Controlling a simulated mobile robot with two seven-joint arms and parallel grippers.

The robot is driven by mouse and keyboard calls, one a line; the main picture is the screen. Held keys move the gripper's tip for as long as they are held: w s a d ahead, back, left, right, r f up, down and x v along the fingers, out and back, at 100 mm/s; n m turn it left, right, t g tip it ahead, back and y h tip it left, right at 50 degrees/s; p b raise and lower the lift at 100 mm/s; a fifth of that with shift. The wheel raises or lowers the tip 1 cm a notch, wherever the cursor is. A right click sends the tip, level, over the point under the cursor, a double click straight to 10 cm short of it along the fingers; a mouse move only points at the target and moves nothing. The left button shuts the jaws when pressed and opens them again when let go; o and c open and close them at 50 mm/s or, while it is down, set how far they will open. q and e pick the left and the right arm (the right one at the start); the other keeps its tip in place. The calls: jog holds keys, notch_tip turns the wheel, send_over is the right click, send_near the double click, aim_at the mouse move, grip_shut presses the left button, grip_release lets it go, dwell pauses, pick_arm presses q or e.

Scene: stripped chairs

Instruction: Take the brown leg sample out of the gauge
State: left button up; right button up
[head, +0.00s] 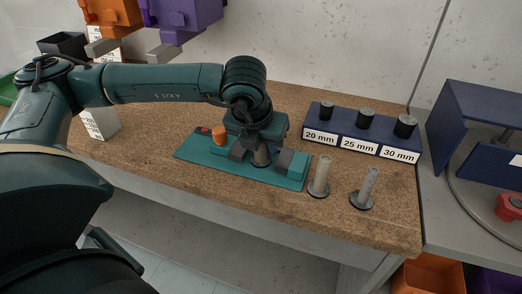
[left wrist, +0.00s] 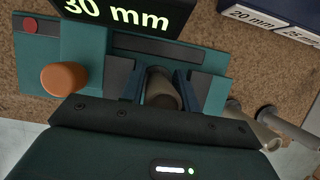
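The brown leg sample (head: 261,157) stands in the teal gauge (head: 191,153) on the bench, between its grey jaws. In the left wrist view the sample (left wrist: 161,92) is seen from above, and the gauge's display (left wrist: 120,14) reads 30 mm. My left gripper (head: 253,150) reaches down over the gauge, with a finger on each side of the sample. Whether the fingers press on the sample or stand just clear cannot be told. The gauge has an orange knob (left wrist: 64,78) and a red button (left wrist: 30,25). My right gripper is not in view.
Two pale leg samples on dark round feet (head: 320,177) (head: 366,188) stand right of the gauge. A dark blue rack (head: 346,126) labelled 20, 25 and 30 mm stands behind, holding dark-capped pieces. Orange (head: 113,17) and purple (head: 184,14) blocky objects are at the back left.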

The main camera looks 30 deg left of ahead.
pick_arm(q)
grip_shut()
jog(key=shift+r, duration=0.1)
